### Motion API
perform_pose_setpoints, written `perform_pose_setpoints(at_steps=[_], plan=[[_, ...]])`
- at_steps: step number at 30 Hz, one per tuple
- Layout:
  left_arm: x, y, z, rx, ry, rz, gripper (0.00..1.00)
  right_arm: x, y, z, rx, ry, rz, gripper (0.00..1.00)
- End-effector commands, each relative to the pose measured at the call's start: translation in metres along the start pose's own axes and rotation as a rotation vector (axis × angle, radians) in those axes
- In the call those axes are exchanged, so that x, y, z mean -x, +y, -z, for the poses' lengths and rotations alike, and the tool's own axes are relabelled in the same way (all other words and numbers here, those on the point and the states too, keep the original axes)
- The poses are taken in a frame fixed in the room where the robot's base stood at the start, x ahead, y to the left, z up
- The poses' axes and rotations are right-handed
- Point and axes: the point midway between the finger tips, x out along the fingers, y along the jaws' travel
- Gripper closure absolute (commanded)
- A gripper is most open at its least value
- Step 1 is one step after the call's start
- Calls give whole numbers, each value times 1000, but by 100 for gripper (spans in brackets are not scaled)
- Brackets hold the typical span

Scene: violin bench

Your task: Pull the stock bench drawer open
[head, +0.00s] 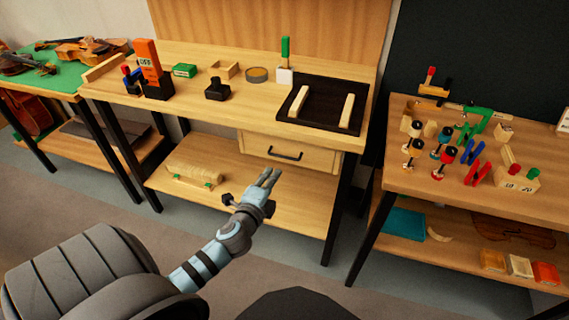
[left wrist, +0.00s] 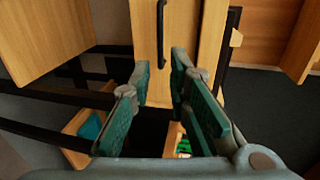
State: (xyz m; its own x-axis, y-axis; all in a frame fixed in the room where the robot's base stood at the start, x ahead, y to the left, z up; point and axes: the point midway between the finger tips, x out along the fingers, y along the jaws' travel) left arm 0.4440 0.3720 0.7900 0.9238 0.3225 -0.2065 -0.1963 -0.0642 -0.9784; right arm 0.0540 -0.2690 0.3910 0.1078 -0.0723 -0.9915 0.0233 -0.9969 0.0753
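The stock bench drawer (head: 315,158) is a pale wooden box front under the right part of the middle bench's top. It looks closed. Its dark bar handle (head: 285,154) sits on the front. My left gripper (head: 268,178) is in front of and a little below the handle, apart from it. In the left wrist view the drawer front (left wrist: 205,45) fills the top middle, with the handle (left wrist: 161,30) in line with the gap between the fingertips. My left gripper (left wrist: 161,65) is open and empty there. My right gripper is not in view.
The middle bench (head: 225,108) bears a black tray (head: 309,127), an orange block (head: 149,60) and small items. Its lower shelf (head: 255,205) holds a pale wooden piece (head: 193,175). The right bench (head: 450,190) is crowded with small tools. Floor in front is clear.

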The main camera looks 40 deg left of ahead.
Motion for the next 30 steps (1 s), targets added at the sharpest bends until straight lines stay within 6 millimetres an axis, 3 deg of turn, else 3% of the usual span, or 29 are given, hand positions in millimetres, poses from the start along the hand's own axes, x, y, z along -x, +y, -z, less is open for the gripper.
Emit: perform_pose_setpoints(at_steps=[6,12,18,25,29,30], plan=[[-63,-1,-1,6,-3,1,84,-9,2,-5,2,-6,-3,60],[-105,0,-1,6,-2,-2,84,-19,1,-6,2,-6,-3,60],[-121,-1,-1,6,-1,-3,84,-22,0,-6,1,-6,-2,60],[-122,-2,0,6,0,-3,84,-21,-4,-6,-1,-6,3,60],[-122,-2,0,7,0,-3,100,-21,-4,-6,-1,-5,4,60],[-122,-2,0,7,0,-3,100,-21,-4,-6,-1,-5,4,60]])
